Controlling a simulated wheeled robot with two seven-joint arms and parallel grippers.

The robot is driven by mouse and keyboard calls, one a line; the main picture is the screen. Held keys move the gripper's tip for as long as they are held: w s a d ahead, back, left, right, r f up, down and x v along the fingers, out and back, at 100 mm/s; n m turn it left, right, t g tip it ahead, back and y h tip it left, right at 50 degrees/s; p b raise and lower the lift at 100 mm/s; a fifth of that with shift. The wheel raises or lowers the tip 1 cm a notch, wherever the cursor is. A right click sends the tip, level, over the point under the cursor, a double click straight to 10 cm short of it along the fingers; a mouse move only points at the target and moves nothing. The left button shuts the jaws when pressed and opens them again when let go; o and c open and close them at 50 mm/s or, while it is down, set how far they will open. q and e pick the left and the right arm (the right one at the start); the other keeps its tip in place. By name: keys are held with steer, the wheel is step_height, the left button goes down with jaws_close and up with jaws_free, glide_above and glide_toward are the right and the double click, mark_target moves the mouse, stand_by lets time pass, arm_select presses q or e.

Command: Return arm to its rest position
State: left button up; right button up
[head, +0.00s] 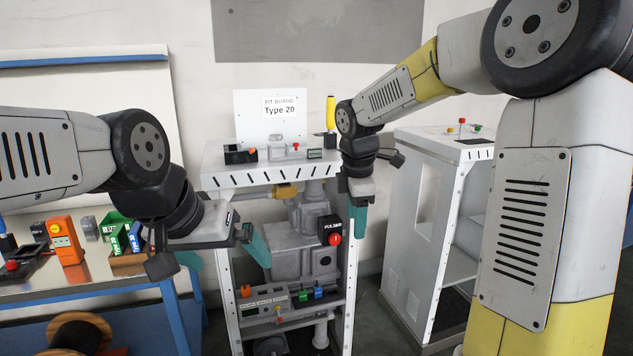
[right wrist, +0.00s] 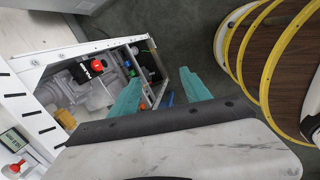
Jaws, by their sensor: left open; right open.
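My right arm comes in from the right in the head view, and its gripper (head: 357,215) hangs in front of the frame's right side, pointing down. In the right wrist view its two teal fingers (right wrist: 162,78) stand apart with nothing between them. My left gripper (head: 226,254) is at the front left of the frame, its teal fingers spread wide and empty. The white dispenser frame (head: 213,182) stands between the grippers, with a "Type 20" board (head: 279,118) on top. A red-buttoned pulser box (head: 331,232) sits inside it; the right gripper is just right of it.
A white cabinet (head: 412,215) stands at right. A yellow-handled tool (head: 330,115) stands on the frame's top. Grey floor shows between frame and cabinet.

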steer(key=s+d+r+m+t+y, duration=0.1)
steer(key=s+d+r+m, duration=0.1)
steer(key=s+m, duration=0.7)
steer(key=s+d+r+m+t+y, duration=0.1)
steer(key=s+d+r+m+t, duration=0.1)
steer(key=s+m, duration=0.7)
steer(key=s+d, duration=0.1)
steer(key=s, duration=0.3)
steer(key=shift+r+m+t+y, duration=0.25)
steer(key=shift+m+t+y, duration=0.05)
steer(key=shift+y, duration=0.1)
